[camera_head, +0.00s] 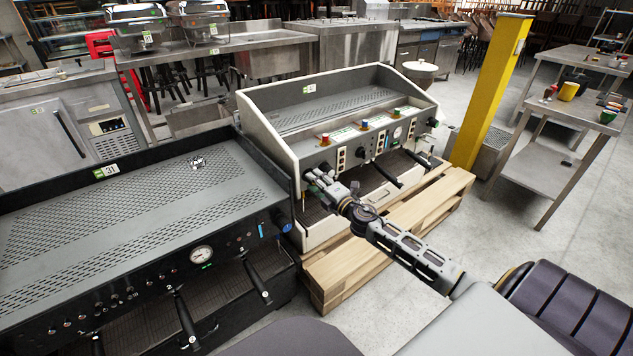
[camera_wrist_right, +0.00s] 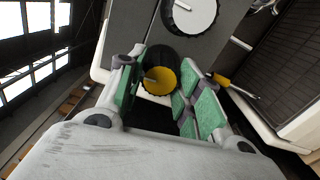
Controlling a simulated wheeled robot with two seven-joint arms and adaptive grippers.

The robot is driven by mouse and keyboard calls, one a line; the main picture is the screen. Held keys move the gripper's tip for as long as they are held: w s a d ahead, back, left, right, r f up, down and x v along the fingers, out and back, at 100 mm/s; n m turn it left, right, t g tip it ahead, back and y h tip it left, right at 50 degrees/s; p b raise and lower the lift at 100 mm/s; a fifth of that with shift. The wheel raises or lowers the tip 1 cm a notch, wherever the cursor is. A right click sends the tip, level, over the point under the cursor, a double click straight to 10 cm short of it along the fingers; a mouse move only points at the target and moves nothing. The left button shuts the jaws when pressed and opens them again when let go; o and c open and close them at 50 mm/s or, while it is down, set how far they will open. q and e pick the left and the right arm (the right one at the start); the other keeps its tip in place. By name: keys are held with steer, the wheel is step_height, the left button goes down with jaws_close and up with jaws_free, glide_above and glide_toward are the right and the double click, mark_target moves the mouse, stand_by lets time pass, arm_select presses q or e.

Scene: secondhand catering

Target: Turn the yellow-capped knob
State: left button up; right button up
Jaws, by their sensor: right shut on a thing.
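The yellow-capped knob (camera_wrist_right: 161,81) is a round yellow disc with a dark ribbed rim and a pale pointer line. It sits on the front panel of the cream espresso machine (camera_head: 262,132). My right gripper (camera_wrist_right: 164,88) has its green-padded fingers on either side of the knob and is shut on it. In the head view my right gripper (camera_head: 318,180) reaches the left end of the machine's front panel and hides the knob there. My left gripper is not in view.
A larger white-faced knob (camera_wrist_right: 192,14) and a yellow-ended lever (camera_wrist_right: 219,80) are close to the fingers. The machine stands on a wooden pallet (camera_head: 345,272). A black espresso machine (camera_head: 130,215) stands close on the left. A yellow post (camera_head: 487,90) rises behind the pallet's right end.

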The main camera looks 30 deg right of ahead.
steer(key=shift+m, duration=0.8)
steer(key=o, duration=0.7)
steer(key=shift+o, duration=0.2)
steer(key=shift+s, duration=0.15)
steer(key=s, duration=1.1)
steer(key=shift+s+d, duration=0.35)
steer(key=shift+d, duration=0.1)
steer(key=shift+d, duration=0.1)
stand_by(0.4)
